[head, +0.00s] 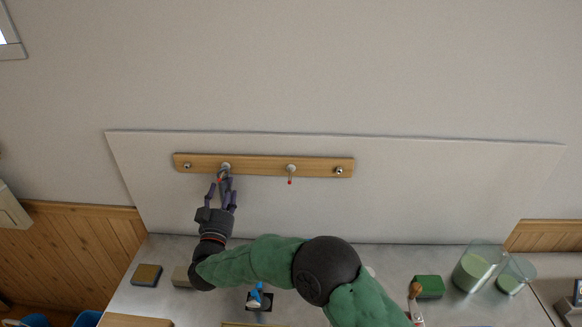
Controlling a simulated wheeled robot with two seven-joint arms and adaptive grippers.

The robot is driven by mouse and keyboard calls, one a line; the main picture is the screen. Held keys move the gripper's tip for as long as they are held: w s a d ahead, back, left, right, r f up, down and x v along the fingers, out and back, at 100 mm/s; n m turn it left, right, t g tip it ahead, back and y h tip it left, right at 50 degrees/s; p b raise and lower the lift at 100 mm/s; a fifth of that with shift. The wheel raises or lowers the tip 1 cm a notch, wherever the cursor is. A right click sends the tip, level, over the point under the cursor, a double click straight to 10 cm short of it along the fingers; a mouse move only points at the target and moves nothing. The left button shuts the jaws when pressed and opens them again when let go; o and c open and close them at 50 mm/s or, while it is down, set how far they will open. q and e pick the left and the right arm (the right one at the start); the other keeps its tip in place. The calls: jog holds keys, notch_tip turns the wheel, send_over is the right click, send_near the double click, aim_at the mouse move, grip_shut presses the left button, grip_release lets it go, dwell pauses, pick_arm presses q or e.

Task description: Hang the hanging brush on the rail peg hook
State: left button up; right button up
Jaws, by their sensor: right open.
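The wooden rail (258,166) is fixed on the pale back panel. Its left peg hook (225,166) and right peg hook (290,170) stick out, each with a small red tip. My right gripper (221,184) is open, its fingers pointing up at the left peg hook. The fingertips overlap that hook's lower end in the picture, and I cannot tell whether they touch it. No brush shows clearly between the fingers or on either hook; a small one could be hidden by the fingers. My left gripper is not in view.
My green right arm covers the counter's middle.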

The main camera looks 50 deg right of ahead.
jog(key=shift+w+a, duration=0.3)
dwell(0.5)
jog(key=shift+f, duration=0.1)
grip_shut()
dwell(0.4)
